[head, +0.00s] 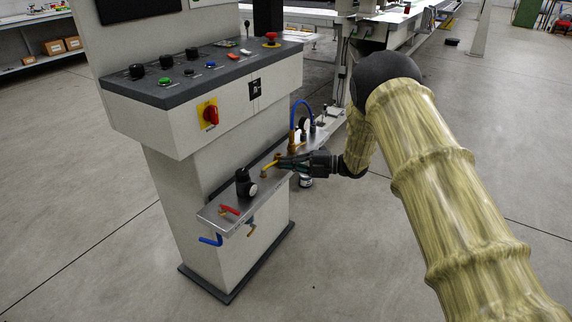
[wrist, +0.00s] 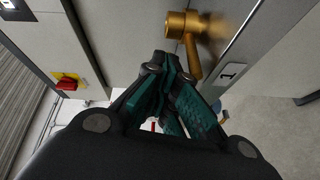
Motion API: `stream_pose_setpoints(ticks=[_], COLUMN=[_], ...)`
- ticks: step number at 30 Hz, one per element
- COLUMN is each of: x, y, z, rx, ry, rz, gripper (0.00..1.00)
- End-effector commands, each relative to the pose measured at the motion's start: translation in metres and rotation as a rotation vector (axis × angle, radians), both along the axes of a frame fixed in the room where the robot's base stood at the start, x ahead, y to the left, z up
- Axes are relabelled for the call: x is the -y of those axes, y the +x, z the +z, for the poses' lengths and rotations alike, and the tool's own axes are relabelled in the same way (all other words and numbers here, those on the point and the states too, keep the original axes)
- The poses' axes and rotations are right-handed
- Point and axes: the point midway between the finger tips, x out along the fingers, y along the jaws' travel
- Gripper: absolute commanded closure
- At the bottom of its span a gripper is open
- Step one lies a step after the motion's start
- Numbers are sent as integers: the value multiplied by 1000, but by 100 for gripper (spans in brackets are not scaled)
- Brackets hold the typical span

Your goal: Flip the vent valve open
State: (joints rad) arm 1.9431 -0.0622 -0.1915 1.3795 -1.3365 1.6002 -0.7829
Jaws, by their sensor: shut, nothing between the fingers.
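A small valve with a yellow lever (head: 268,168) stands on the metal shelf (head: 235,203) at the side of the console. My gripper (head: 279,162) is shut and empty, its fingertips close to this lever; I cannot tell whether they touch. In the wrist view a brass valve body with a lever (wrist: 190,38) is just above and right of the fingertips (wrist: 160,62). A plate marked "1" (wrist: 230,73) is beside it. A red-handled valve (head: 229,209) sits nearer on the shelf. No label naming the vent valve is readable.
The grey console (head: 190,75) with knobs and a red rotary switch (head: 209,114) rises above the shelf. A black regulator (head: 245,183) stands between the red and yellow handles. The floor to the right is open.

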Motion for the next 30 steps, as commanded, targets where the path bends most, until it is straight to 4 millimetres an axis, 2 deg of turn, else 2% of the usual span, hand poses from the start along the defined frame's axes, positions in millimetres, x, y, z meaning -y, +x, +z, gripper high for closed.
stream_pose_setpoints(ticks=[9, 15, 21, 30], x=[47, 69, 76, 75], y=[16, 24, 28, 29], z=[1, 2, 4, 4], rx=[2, 1, 1, 1], ry=[-1, -1, -1, 0], rz=[-1, 2, 7, 9], gripper=[100, 100, 100, 100])
